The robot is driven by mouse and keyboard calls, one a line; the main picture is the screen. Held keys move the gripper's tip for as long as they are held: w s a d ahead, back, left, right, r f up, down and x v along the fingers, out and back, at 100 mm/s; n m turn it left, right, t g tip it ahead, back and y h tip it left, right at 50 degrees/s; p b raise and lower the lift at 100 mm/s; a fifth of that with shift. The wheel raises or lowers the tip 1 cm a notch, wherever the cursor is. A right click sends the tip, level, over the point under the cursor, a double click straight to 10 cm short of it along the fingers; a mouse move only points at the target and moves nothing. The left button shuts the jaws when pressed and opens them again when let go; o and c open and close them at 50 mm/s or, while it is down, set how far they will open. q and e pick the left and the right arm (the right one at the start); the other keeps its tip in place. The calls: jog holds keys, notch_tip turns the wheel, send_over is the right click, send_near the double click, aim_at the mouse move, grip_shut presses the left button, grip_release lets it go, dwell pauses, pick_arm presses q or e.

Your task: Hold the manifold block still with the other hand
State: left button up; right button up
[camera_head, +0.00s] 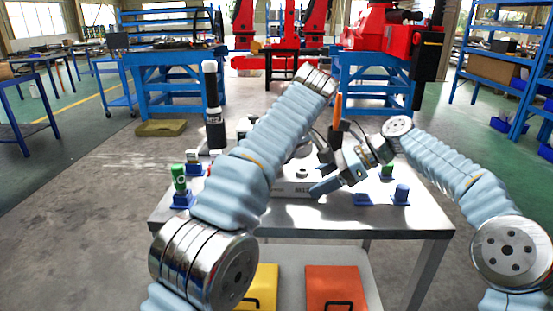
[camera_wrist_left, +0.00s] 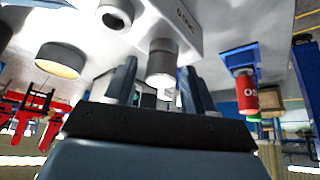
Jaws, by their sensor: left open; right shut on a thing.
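The pale manifold block (camera_head: 292,189) lies on the table, partly hidden by my left forearm and right gripper. In the left wrist view the block (camera_wrist_left: 183,22) shows close up, with a grey round fitting (camera_wrist_left: 162,62) standing out from it. My left gripper (camera_wrist_left: 160,85) is open, its two fingers on either side of that fitting; I cannot tell whether they touch. In the head view the left gripper is hidden behind its arm. My right gripper (camera_head: 338,175) is beside the block, shut on what seems to be the orange-handled tool (camera_head: 338,106); the grip itself is unclear.
A green cylinder (camera_head: 179,178) in a blue holder stands at the table's left, near a tall black-and-white cylinder (camera_head: 213,110). A blue part (camera_head: 401,194) stands at the right. A red cylinder (camera_wrist_left: 246,95) shows in the wrist view. Yellow and orange bins (camera_head: 334,284) are below.

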pick_arm(q)
jog(key=m+h, duration=0.1)
jog(key=m, duration=0.1)
jog(key=m+t+h, duration=0.1)
jog(key=m, duration=0.2)
jog(key=shift+m+h, duration=0.3)
jog(key=shift+h, duration=0.1)
jog(key=m+h, duration=0.2)
jog(key=m, duration=0.2)
jog(key=m+h, duration=0.2)
jog(key=m, duration=0.2)
jog(key=m+g+h, duration=0.1)
jog(key=m, duration=0.3)
jog(key=shift+w+g+h, duration=0.1)
jog(key=shift+g+h, duration=0.3)
jog(key=shift+m+g+h, duration=0.3)
jog(key=shift+m+g, duration=0.1)
jog(key=shift+m, duration=0.8)
grip_shut()
jog(key=shift+r, duration=0.1)
